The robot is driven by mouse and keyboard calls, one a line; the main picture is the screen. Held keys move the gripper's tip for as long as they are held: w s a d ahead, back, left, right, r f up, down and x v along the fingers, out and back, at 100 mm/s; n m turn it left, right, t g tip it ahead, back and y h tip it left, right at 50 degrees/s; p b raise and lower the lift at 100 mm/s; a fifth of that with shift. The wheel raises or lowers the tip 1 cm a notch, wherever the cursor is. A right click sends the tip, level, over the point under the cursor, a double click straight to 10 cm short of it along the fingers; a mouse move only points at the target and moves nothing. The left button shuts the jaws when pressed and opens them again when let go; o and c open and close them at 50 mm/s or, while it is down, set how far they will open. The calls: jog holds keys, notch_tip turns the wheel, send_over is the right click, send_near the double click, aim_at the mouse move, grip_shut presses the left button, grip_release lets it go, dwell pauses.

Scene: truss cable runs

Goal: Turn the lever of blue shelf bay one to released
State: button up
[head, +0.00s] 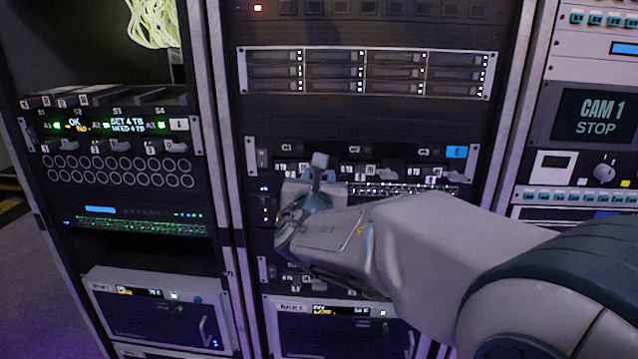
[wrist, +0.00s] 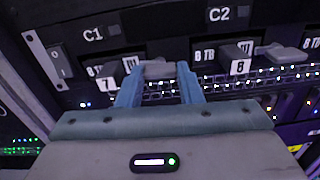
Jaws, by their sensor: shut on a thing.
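The shelf with the blue tag (head: 457,152) has bays marked C1, C2 and C3 in the middle rack. In the wrist view, the C1 label (wrist: 92,34) is at upper left and C2 is to its right. My gripper (head: 319,165) is at the front of the C1 bay in the head view. In the wrist view, the blue-grey fingers of my gripper (wrist: 160,82) are on either side of a grey lever (wrist: 158,69) below and right of C1, shut on it. My gripper and arm hide much of this bay's front in the head view.
A similar shelf (head: 110,125) with S labels is in the left rack. A drive array (head: 365,72) sits above the blue-tagged shelf. A CAM 1 panel (head: 600,115) is at far right.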

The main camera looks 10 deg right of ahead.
jog(key=m+b, duration=1.7)
jog(key=b, duration=0.6)
jog(key=o, duration=1)
